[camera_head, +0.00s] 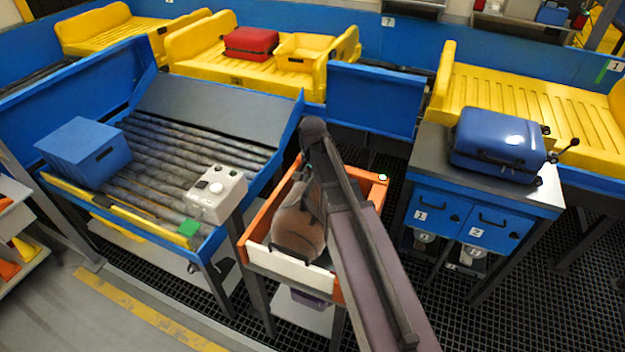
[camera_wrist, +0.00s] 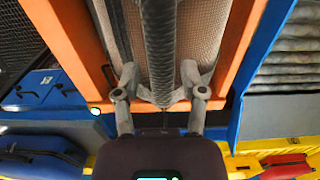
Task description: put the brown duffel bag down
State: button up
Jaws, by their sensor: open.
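The brown duffel bag (camera_head: 297,232) lies inside the orange-sided bin (camera_head: 262,212) in the middle of the head view. My arm crosses in front of it and hides part of the bag. In the wrist view the bag (camera_wrist: 198,35) fills the space between the bin's orange sides (camera_wrist: 72,40), with a dark ribbed strap or handle (camera_wrist: 158,50) running down its middle. My gripper (camera_wrist: 160,82) is open close above the bag, one finger on each side of the dark strap. I cannot tell whether the fingers touch the bag.
Left of the bin are a roller table with a blue box (camera_head: 85,150) and a white control box (camera_head: 215,195). Right is a blue cabinet with a blue suitcase (camera_head: 495,145) on top. Behind, yellow conveyor trays hold a red suitcase (camera_head: 250,43) and a yellow bin (camera_head: 303,50).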

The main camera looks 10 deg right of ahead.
notch_tip(320, 180, up, 10)
jog(key=p, duration=1)
jog(key=shift+r, duration=0.25)
jog(key=shift+s, duration=0.1)
dwell(0.4)
jog(key=s+n, duration=0.7)
jog(key=s, duration=0.8)
jog(key=shift+s, duration=0.4)
jog(key=shift+d+f, duration=0.1)
notch_tip(320, 180, down, 8)
jog(key=b, duration=0.8)
